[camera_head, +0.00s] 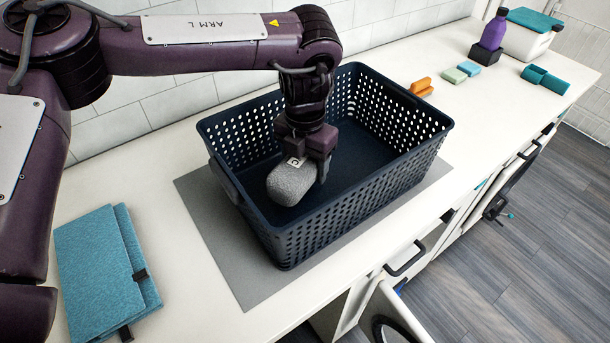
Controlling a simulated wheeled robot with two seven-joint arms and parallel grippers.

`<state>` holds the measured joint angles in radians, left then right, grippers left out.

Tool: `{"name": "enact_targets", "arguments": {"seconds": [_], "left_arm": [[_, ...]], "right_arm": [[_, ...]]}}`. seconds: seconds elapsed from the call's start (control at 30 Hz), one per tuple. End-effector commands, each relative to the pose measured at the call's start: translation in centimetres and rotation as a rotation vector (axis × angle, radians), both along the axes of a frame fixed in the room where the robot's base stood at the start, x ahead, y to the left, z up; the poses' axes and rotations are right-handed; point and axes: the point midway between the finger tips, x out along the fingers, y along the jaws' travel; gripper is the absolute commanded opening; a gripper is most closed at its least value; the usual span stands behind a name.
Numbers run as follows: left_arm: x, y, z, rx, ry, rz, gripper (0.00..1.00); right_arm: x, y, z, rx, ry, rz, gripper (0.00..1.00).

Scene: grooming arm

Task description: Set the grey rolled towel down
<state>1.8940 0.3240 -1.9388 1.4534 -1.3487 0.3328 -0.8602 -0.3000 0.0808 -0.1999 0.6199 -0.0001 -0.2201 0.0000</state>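The grey rolled towel (289,185) is inside the dark blue perforated basket (350,218), in its left part. My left gripper (306,165) reaches down into the basket from above and is shut on the towel. One finger shows on the towel's right side; the other side of the grip is partly hidden by the gripper body. The towel's lower end is close to the basket floor, but I cannot tell whether it touches. My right gripper is not in view.
The basket stands on a grey mat (225,245) on the white counter. Orange (421,87), green and blue blocks, a purple bottle (493,32), a teal-lidded box (530,38) and a teal item (545,80) are at upper right.

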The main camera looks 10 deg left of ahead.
Motion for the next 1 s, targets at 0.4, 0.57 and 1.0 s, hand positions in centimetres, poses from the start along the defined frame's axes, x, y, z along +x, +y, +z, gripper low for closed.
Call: {"name": "enact_targets", "arguments": {"seconds": [0.4, 0.57, 1.0], "left_arm": [[0.0, 0.0, -4.2, 0.0, 0.0, 0.0, 0.35], [0.0, 0.0, -4.2, 0.0, 0.0, 0.0, 0.35], [0.0, 0.0, -4.5, 0.0, 0.001, 0.0, 0.83]], "right_arm": [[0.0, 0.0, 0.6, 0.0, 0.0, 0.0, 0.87], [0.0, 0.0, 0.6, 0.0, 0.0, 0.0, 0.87], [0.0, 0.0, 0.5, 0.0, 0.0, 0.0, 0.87]]}}
